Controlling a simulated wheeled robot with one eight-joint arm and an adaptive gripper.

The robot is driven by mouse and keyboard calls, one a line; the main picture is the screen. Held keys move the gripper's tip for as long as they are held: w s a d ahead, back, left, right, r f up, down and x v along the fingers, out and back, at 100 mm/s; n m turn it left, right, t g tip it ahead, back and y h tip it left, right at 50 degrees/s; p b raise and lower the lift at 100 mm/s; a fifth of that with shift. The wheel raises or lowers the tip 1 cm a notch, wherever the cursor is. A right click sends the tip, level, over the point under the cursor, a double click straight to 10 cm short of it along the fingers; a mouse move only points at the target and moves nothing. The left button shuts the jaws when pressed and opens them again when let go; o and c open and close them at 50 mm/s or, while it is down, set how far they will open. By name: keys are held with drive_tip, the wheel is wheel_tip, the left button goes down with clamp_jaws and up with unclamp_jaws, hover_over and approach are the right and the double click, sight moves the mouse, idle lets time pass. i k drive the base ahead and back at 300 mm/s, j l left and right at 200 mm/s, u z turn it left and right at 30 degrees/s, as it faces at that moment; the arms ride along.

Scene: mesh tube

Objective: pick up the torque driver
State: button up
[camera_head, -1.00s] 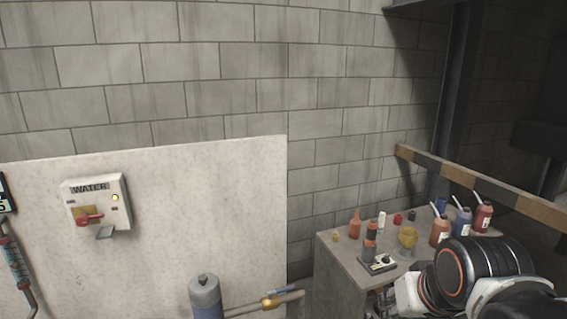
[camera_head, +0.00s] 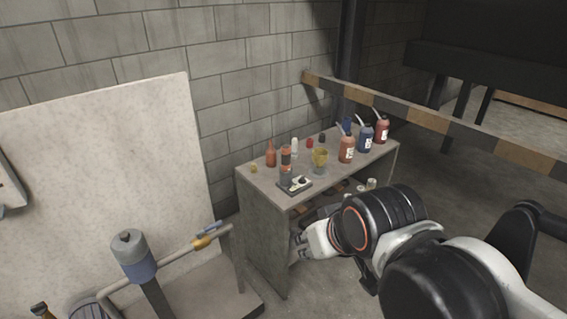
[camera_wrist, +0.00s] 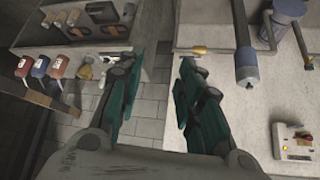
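I cannot single out the torque driver for certain. An upright orange, black and grey tool-like thing (camera_head: 286,167) stands near the front left of the grey shelf unit's top (camera_head: 262,182) and may be it. My gripper (camera_head: 312,242) is in front of the unit, lower than its top, and partly hidden by my wrist in the head view. In the wrist view my gripper (camera_wrist: 160,65) has its two teal-padded fingers wide apart, with nothing between them. The tool-like thing cannot be made out clearly there.
A black and grey device (camera_head: 295,184), an orange bottle (camera_head: 271,153), a yellow cup (camera_head: 320,160) and several spouted bottles (camera_head: 365,138) share the top. A striped barrier (camera_head: 425,118) runs behind. A pipe (camera_head: 165,268) and a blue-grey cylinder (camera_head: 134,256) stand left.

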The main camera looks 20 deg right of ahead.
sight(286, 149)
drive_tip(key=i+z, duration=0.2)
drive_tip(key=i, duration=0.35)
drive_tip(key=i+j+z, duration=0.15)
drive_tip(key=i, duration=0.35)
drive_tip(key=i+j+z, duration=0.2)
drive_tip(key=i, duration=0.35)
